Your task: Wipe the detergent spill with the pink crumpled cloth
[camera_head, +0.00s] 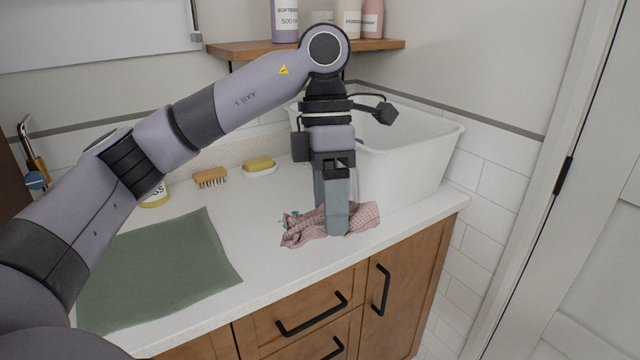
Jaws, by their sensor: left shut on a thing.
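The pink crumpled cloth (364,215) lies on the white countertop in front of the white basin. My left gripper (337,228) points straight down at the cloth and is shut on it, with cloth showing on both sides of the fingers. A small bluish-green patch (283,222) shows at the cloth's left edge; I cannot tell whether it is part of the detergent spill. The counter under the cloth is hidden. My right gripper is not in view.
The white basin (410,165) stands right behind the gripper. A green mat (160,265) lies at left. A brush (210,178), a yellow soap on a dish (259,165) and a partly hidden container (155,197) stand at the back. A shelf (240,50) holds bottles above.

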